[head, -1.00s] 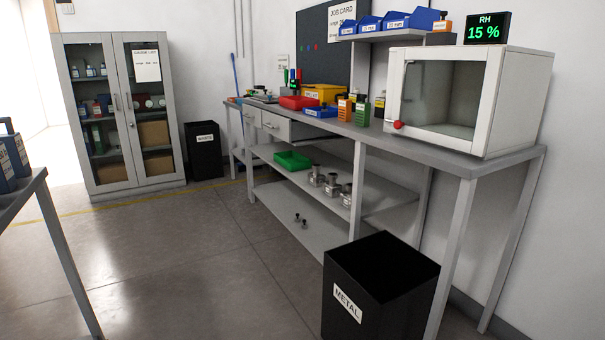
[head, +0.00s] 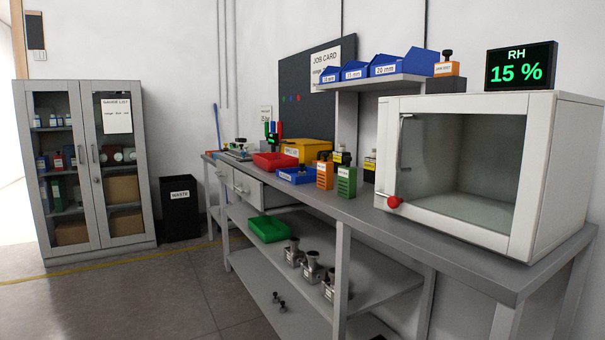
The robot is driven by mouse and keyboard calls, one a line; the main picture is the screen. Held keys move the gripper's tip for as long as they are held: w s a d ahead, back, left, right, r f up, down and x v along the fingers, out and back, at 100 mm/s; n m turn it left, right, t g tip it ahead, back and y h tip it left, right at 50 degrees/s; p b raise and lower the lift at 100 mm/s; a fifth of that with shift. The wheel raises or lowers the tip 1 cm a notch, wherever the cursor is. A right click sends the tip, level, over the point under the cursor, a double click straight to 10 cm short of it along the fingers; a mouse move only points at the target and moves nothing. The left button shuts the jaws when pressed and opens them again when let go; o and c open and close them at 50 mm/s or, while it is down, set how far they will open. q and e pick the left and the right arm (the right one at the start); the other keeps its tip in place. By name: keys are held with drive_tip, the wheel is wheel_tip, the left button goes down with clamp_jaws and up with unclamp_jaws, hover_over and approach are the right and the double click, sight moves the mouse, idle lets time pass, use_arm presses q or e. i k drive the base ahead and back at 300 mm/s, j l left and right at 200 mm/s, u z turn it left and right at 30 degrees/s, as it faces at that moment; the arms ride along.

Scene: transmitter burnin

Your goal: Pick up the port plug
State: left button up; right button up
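Nothing in the head view is plainly marked as the port plug. Two small dark knobbed pieces (head: 279,301) stand on the bottom shelf (head: 255,284) of the bench; they are too small to tell whether one is the plug. Several metal fittings with flared tops and labelled square bases (head: 312,270) stand on the middle shelf, beside a green tray (head: 268,229) whose inside shows no clear contents. Neither of my grippers is in view.
The grey bench (head: 367,215) carries a white glass-fronted cabinet (head: 558,175), orange and green labelled blocks, and red, blue and yellow bins. A drawer (head: 247,190) stands partly out. A gauge cupboard (head: 92,170) and waste bin (head: 180,210) stand left. The floor (head: 150,300) in front is clear.

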sight(301, 173)
drive_tip(key=i+j+z, duration=0.2)
drive_tip(key=i+j, duration=0.5)
drive_tip(key=i, duration=0.15)
